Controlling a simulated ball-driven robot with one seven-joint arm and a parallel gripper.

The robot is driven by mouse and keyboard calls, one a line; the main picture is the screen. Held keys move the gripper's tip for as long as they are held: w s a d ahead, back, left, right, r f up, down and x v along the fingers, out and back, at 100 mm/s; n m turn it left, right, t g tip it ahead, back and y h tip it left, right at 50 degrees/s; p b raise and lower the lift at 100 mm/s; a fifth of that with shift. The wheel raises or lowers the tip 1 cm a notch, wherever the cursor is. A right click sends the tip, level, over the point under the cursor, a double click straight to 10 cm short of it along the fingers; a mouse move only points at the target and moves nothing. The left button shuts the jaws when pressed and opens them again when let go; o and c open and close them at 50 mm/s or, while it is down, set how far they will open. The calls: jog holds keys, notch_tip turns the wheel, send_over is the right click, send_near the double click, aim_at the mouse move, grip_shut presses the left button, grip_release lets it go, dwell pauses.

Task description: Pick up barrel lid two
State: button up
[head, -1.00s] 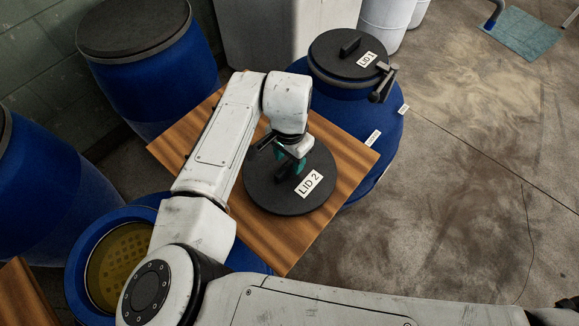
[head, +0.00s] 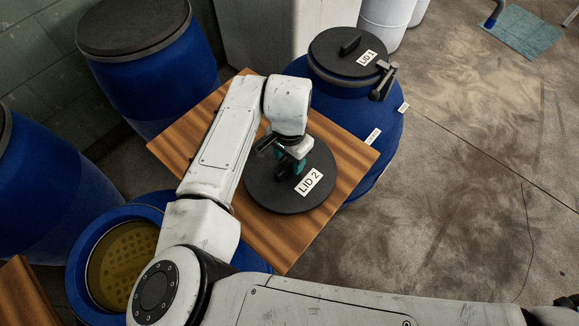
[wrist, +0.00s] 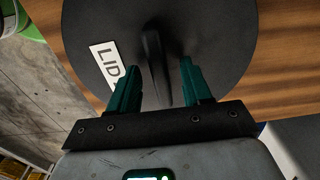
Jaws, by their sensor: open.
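Barrel lid two (head: 262,192) is a round black disc with a white "LID 2" label. It lies flat on a wooden board (head: 335,158) in the head view. My gripper (head: 289,170) is over the lid's middle, pointing down. In the wrist view the lid (wrist: 215,40) fills the upper middle, and its raised black handle (wrist: 155,62) stands between the two green fingers of my gripper (wrist: 160,85). The fingers are apart, with a gap on each side of the handle. In the head view the arm and fingers hide most of the handle.
A blue barrel with a black lid labelled "LID 1" (head: 345,55) stands beside the board. An open blue barrel (head: 82,262) with yellowish contents is at lower left. More blue barrels (head: 150,85) stand at left. Bare concrete floor (head: 470,170) lies to the right.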

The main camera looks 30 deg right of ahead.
grip_shut()
dwell(0.3)
dwell(1.1)
